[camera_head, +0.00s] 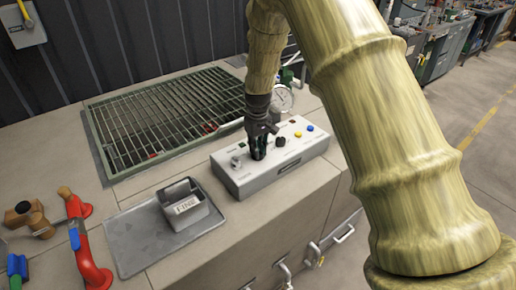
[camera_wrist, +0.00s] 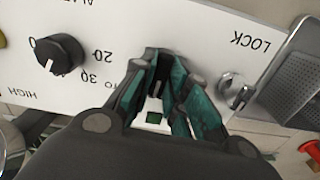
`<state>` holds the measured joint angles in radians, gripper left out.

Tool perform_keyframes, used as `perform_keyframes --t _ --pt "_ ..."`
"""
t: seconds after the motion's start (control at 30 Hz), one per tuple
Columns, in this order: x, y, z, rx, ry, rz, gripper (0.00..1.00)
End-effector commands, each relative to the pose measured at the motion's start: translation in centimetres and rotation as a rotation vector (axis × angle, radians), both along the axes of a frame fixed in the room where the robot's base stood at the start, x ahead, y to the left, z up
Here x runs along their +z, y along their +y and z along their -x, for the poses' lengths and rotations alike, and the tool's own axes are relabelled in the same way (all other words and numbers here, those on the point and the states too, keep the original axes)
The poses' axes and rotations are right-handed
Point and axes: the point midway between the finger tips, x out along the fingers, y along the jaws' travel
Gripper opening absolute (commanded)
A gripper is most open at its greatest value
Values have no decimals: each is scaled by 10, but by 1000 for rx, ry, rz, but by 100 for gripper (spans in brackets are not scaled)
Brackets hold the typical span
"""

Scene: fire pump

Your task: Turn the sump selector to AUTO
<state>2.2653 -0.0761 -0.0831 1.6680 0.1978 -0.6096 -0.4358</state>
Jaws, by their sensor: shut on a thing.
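The grey control box (camera_head: 280,180) stands on the bench with its knobs on top. My gripper (camera_head: 258,150) points down at its panel, left of a black dial (camera_head: 281,141). In the wrist view, my gripper (camera_wrist: 163,85) has its green-padded fingers closed around the sump selector (camera_wrist: 158,78), a small dark knob mostly hidden between them. Part of a label ending in "TO" shows beside the fingers. A silver key lock (camera_wrist: 235,91) under the word LOCK is on the other side. Where the selector's pointer stands cannot be told.
A black numbered dial (camera_wrist: 58,52) sits close to the fingers in the wrist view. Yellow (camera_head: 298,134) and blue (camera_head: 310,128) buttons lie farther right on the box.

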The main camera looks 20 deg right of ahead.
Motion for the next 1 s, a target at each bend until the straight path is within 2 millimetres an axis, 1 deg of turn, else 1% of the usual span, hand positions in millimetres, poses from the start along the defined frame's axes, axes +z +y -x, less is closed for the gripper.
perform_keyframes --t 0.27,0.8,1.0 --pt "2 0 0 -199 1 1 0" --pt "2 0 -1 -698 -1 1 0" --pt "2 -1 -1 -839 -1 1 0"
